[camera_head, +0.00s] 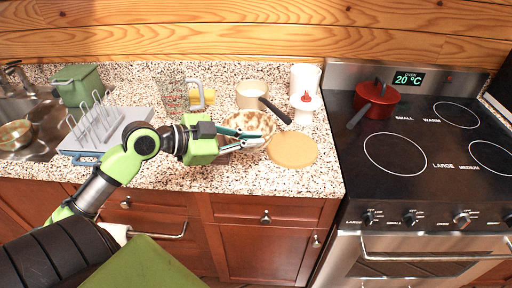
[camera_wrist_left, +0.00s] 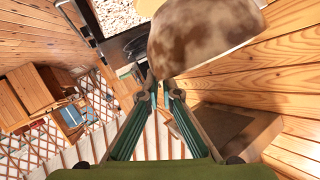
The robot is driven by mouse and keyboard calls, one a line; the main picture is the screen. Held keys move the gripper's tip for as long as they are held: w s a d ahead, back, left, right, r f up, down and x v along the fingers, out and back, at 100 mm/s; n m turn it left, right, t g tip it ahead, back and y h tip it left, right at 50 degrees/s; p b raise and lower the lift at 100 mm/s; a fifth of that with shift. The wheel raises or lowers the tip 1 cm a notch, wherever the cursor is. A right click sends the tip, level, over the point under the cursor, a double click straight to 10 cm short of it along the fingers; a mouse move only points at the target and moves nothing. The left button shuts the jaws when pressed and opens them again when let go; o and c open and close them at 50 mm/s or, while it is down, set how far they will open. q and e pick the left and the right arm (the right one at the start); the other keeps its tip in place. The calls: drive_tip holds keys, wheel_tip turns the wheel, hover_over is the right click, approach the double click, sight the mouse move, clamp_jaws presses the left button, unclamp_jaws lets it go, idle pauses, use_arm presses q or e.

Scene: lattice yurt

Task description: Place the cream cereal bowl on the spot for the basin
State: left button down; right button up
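The cream cereal bowl (camera_head: 252,121), mottled cream and brown, is at the middle of the counter in the head view, tilted. My left gripper (camera_head: 262,141) reaches in from the left, with its fingertips at the bowl's near rim. In the left wrist view the bowl (camera_wrist_left: 205,38) is large at the top, and the fingers (camera_wrist_left: 162,88) come close together on its edge. The gripper looks shut on the rim. I cannot tell whether the bowl touches the counter. No marking names a spot for the basin. My right gripper is not in view.
A round tan board (camera_head: 292,149) lies just right of the fingers. Behind stand a cream pan (camera_head: 251,94), a clear measuring jug (camera_head: 172,97) and a red-topped white container (camera_head: 304,104). A dish rack (camera_head: 97,127) and sink (camera_head: 45,117) are left; the stove (camera_head: 420,135) with a red pot (camera_head: 375,99) is right.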

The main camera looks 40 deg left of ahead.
use_arm(q)
drive_tip(key=w+a+f, duration=0.1)
drive_tip(key=w+f, duration=0.1)
drive_tip(key=w+a+f, duration=0.1)
drive_tip(key=f, duration=0.1)
drive_tip(key=w+a+f+p, duration=0.1)
drive_tip(key=w+f, duration=0.1)
drive_tip(key=shift+w+a+f, duration=0.25)
drive_tip(key=shift+w+a, duration=0.05)
drive_tip(key=shift+a, duration=0.05)
wheel_tip(320, 180, down, 2)
drive_tip(key=shift+f+p, duration=0.1)
drive_tip(key=shift+p, duration=0.6)
drive_tip(key=shift+f, duration=0.5)
drive_tip(key=shift+f, duration=0.1)
drive_tip(key=c, duration=2.5)
unclamp_jaws()
drive_tip(key=shift+c, duration=0.2)
drive_tip(key=shift+o, duration=1.3)
